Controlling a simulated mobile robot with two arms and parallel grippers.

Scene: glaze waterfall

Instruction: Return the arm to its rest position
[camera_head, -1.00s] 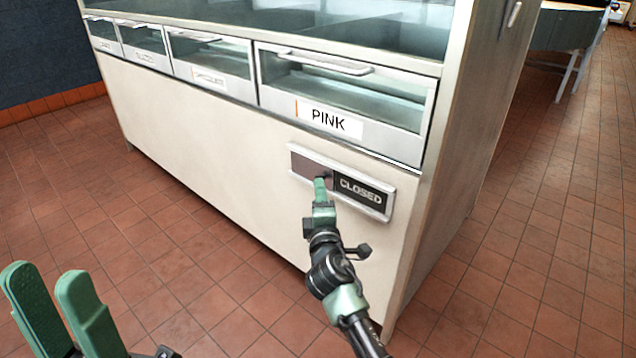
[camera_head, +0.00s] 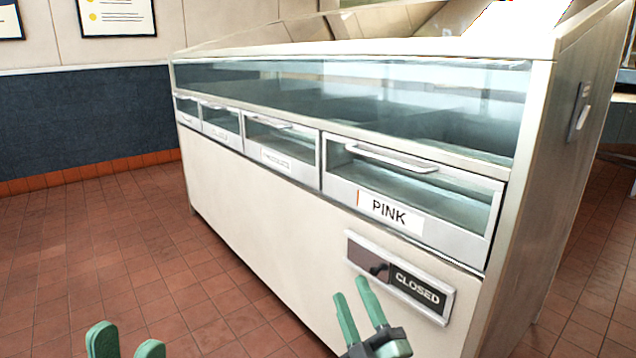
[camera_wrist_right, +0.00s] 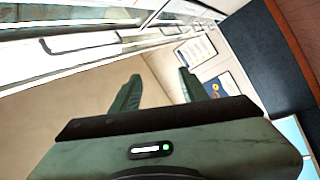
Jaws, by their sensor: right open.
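My right gripper (camera_head: 354,305) is in front of the display case, below and left of the sign slider. Its two green fingers are apart with nothing between them. In the right wrist view the fingers (camera_wrist_right: 158,92) are also spread and empty. My left gripper (camera_head: 125,345) shows at the bottom left edge, its green fingertips apart over the floor. The sliding sign plate (camera_head: 418,287) on the case front reads CLOSED, with a dark knob (camera_head: 379,269) at its left. The right gripper is apart from the knob.
The display case (camera_head: 260,215) has several glass-fronted drawers; the nearest is the PINK drawer (camera_head: 410,198). Tiled floor (camera_head: 90,270) is open to the left. A blue-and-white wall (camera_head: 80,115) with framed papers stands behind.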

